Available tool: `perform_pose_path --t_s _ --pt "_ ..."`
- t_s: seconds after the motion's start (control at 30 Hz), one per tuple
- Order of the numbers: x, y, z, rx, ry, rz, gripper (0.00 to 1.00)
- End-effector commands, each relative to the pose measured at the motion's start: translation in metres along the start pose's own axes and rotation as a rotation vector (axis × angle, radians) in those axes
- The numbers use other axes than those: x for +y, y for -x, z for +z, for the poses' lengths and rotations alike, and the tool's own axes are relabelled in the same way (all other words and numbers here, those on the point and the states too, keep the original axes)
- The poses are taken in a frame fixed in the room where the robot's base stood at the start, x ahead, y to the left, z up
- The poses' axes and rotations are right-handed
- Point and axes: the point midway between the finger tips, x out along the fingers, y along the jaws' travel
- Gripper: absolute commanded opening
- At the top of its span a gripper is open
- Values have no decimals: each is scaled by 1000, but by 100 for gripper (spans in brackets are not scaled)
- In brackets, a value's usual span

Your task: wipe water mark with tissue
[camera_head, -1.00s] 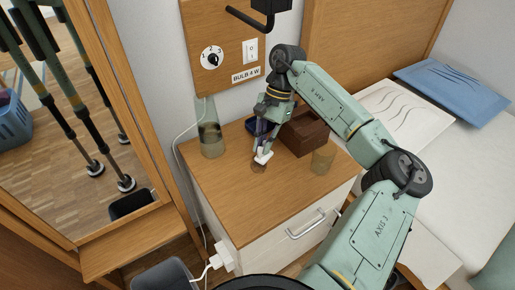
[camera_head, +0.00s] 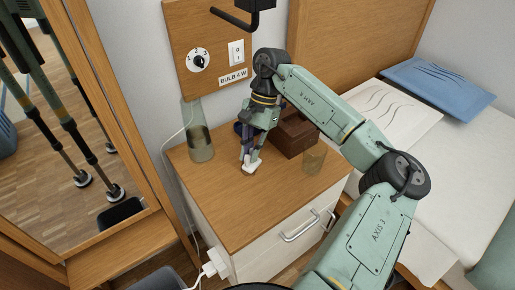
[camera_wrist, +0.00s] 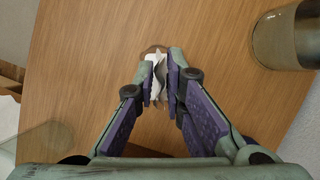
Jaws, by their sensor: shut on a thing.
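My gripper (camera_head: 250,163) is shut on a crumpled white tissue (camera_head: 252,168) at the wooden top of the bedside cabinet. In the wrist view the tissue (camera_wrist: 155,68) shows between the fingertips (camera_wrist: 160,85). A faint brownish water mark (camera_wrist: 153,48) shows on the wood just beyond the tissue; the tissue and fingers hide part of it. I cannot tell whether the tissue presses on the wood or is slightly above it.
A glass jar (camera_head: 200,145) stands at the back left of the cabinet top (camera_head: 225,205). A brown box (camera_head: 295,135) and an amber tumbler (camera_head: 314,160) stand right of my gripper. A dark blue object is partly hidden behind it. The front of the top is clear.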

Motion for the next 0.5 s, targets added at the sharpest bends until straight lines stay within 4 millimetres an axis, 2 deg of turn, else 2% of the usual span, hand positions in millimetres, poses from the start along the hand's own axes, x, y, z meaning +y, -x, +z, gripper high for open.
perform_pose_path --t_s 0.27,0.5 --pt "-4 -5 9 0 2 0 0" --pt "-11 -14 26 0 2 1 0"
